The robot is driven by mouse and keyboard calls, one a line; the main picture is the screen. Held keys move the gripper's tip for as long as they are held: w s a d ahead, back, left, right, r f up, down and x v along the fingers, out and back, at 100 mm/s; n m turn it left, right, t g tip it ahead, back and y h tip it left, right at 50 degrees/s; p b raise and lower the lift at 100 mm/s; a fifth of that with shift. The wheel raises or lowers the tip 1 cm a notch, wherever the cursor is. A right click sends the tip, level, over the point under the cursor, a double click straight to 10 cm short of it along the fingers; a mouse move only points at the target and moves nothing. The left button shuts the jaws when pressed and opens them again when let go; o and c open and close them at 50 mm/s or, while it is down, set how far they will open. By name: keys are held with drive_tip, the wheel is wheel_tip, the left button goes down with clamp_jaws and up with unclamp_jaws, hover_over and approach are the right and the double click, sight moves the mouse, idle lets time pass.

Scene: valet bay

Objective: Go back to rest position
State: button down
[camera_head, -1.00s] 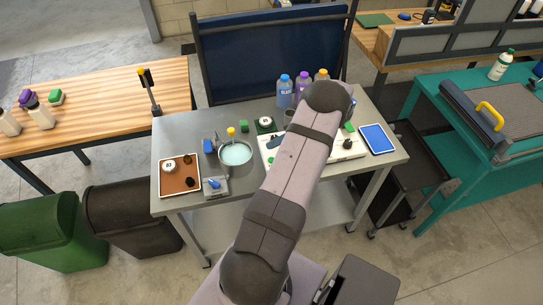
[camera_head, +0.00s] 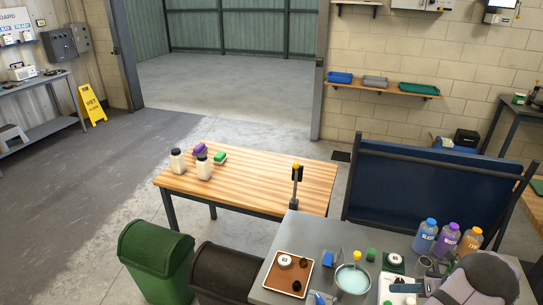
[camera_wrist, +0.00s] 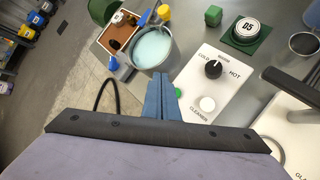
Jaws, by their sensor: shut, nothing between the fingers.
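My gripper (camera_wrist: 158,95) shows in the wrist view with its blue-grey fingers together and nothing between them. The fingers point at the grey metal table, near a silver bucket (camera_wrist: 171,66) of pale liquid. They overlap the near-left side of a white control panel (camera_wrist: 222,88) with a black knob (camera_wrist: 213,69); I cannot tell whether they touch it. In the head view my arm (camera_head: 482,278) fills the lower right corner, and the fingertips are hard to make out there.
The grey table holds the bucket (camera_head: 352,280), a brown tray (camera_head: 275,280), and blue, purple and orange bottles (camera_head: 447,238). A blue panel (camera_head: 425,190) stands behind. A wooden table (camera_head: 250,180) with white bottles is to the left, with green (camera_head: 155,262) and brown bins (camera_head: 228,275) in front.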

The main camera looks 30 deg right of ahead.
drive_tip(key=n, duration=0.3)
drive_tip(key=shift+s+d+f, duration=0.25)
drive_tip(key=shift+d+f, duration=0.1)
drive_tip(key=s+f+n+g, duration=0.1)
drive_tip(key=n, duration=0.1)
drive_tip(key=s+a+f+n, duration=0.1)
drive_tip(key=f+n, duration=0.1)
drive_tip(key=shift+s+a+n+g, duration=0.1)
drive_tip(key=shift+s+n+g, duration=0.2)
drive_tip(key=shift+g, duration=0.1)
drive_tip(key=s+a+f+n+g+y, duration=0.1)
drive_tip(key=s+a+n+g, duration=0.25)
drive_tip(key=a+n, duration=0.35)
drive_tip(key=s+a+f+n+g+y, duration=0.15)
drive_tip(key=s+a+n, duration=0.35)
drive_tip(key=a, duration=0.5)
drive_tip(key=w+a+r+n+h, duration=0.2)
drive_tip(key=w+a+r+n, duration=0.2)
drive_tip(key=a, duration=0.4)
drive_tip(key=w+a+r+n+g+h, duration=0.1)
drive_tip(key=w+a+r+n, duration=0.3)
drive_tip(key=a+n, duration=0.5)
drive_tip(key=w+a+r+n+h, duration=0.2)
drive_tip(key=w+a+r+n, duration=0.2)
drive_tip(key=a+r+n, duration=0.3)
drive_tip(key=shift+a+r+g+h, duration=0.4)
drive_tip(key=shift+a+r, duration=0.2)
drive_tip(key=shift+a, duration=0.35)
